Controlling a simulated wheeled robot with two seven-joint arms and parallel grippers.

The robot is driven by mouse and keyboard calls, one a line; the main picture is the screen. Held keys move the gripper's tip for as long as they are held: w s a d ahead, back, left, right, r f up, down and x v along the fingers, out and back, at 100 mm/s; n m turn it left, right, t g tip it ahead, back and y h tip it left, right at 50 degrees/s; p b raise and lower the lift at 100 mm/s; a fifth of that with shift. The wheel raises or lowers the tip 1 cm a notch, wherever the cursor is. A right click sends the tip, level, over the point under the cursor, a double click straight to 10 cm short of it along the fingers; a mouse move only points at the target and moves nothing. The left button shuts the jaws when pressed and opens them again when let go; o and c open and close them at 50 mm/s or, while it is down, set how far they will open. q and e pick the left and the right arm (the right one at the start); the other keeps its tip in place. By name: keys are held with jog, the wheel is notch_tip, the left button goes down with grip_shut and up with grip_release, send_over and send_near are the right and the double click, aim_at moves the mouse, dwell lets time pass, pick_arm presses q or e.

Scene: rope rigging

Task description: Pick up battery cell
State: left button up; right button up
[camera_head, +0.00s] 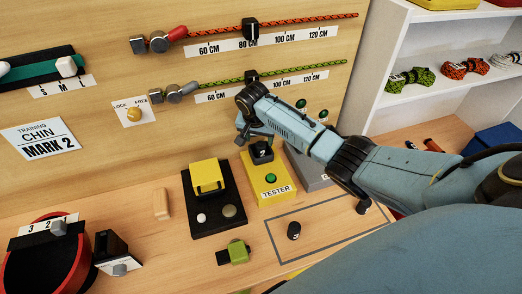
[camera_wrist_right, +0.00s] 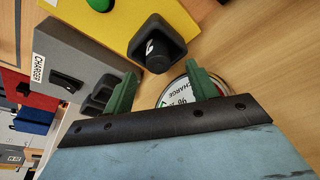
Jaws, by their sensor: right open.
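A black battery cell (camera_head: 262,150) with a white mark stands in the socket on the yellow tester (camera_head: 271,183). In the right wrist view, that cell (camera_wrist_right: 157,54) sits in its black holder just beyond my fingers. A second black cell (camera_head: 294,230) lies inside the outlined rectangle on the table. My right gripper (camera_head: 243,135) is above and behind the tester. In the wrist view its green fingers (camera_wrist_right: 162,88) are apart with no cell between them; a round charge gauge shows behind them. My left gripper is not in view.
The grey charger (camera_head: 312,172) stands right of the tester, partly hidden by my right arm. A black base with a yellow block (camera_head: 208,177) stands left of the tester. A green and black piece (camera_head: 236,252) lies in front.

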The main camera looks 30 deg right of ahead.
aim_at(261, 144)
jog(key=x, duration=0.3)
jog(key=shift+d+f+b, duration=0.25)
jog(key=shift+f+b, duration=0.1)
jog(key=shift+b, duration=0.05)
jog(key=c, duration=1.2)
jog(key=shift+c, duration=0.2)
jog(key=shift+r, duration=0.15)
